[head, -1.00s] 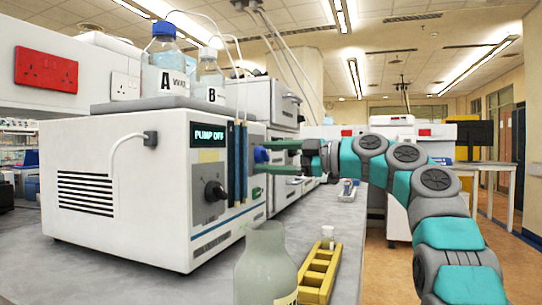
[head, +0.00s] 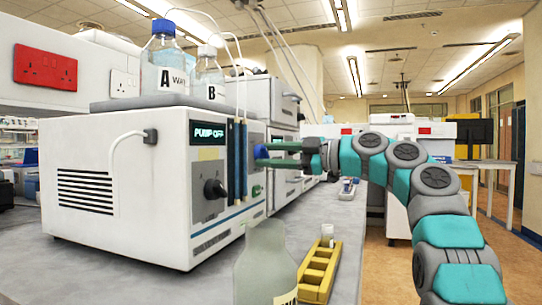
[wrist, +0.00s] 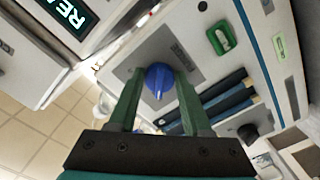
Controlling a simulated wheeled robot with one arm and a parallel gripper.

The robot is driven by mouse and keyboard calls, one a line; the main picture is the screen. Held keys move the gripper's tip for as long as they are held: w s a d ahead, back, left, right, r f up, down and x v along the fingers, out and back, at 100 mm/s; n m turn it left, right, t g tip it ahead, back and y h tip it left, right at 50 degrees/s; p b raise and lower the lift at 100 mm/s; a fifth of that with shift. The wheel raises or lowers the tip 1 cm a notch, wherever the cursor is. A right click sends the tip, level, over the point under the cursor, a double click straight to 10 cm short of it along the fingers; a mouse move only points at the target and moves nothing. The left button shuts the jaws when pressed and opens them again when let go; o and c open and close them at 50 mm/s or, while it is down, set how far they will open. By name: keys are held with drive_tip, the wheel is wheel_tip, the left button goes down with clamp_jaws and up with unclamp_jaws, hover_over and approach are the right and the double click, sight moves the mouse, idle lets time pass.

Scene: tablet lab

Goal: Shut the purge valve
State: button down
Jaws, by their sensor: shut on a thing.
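The purge valve shows as a blue knob (wrist: 159,80) on the grey front panel of the white pump unit (head: 120,180). In the head view only part of the knob (head: 261,152) shows beside my fingertips. My gripper (wrist: 159,76) has one green finger on each side of the knob and is shut on it. In the head view my gripper (head: 268,154) reaches in from the right, level with the knob. In the wrist view the knob's narrow grip points down the picture, toward my palm.
Bottle A (head: 165,68) and bottle B (head: 208,80) stand on top of the unit. A black knob (head: 214,190), dark blue tubes (head: 238,160) and a green part (wrist: 221,38) are near the valve. A clear bottle (head: 265,265) and yellow rack (head: 318,272) stand in front.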

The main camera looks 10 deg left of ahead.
drive_tip(key=shift+r, duration=0.15)
drive_tip(key=shift+s+f+m, duration=0.1)
drive_tip(key=shift+f+m, duration=0.05)
drive_tip(key=shift+m, duration=0.85)
drive_tip(key=shift+f+m, duration=0.15)
drive_tip(key=shift+m, duration=0.85)
drive_tip(key=m, duration=0.5)
drive_tip(key=shift+s+a+m, duration=0.1)
drive_tip(key=shift+m, duration=0.2)
drive_tip(key=m+p, duration=0.1)
drive_tip(key=m, duration=0.1)
drive_tip(key=m+p, duration=0.1)
drive_tip(key=m, duration=0.1)
drive_tip(key=shift+s+r+p, duration=0.15)
drive_tip(key=shift+r+p, duration=0.05)
drive_tip(key=shift+p, duration=0.15)
drive_tip(key=shift+m+p, duration=1.5)
drive_tip(key=shift+m, duration=0.6)
drive_tip(key=shift+f, duration=0.1)
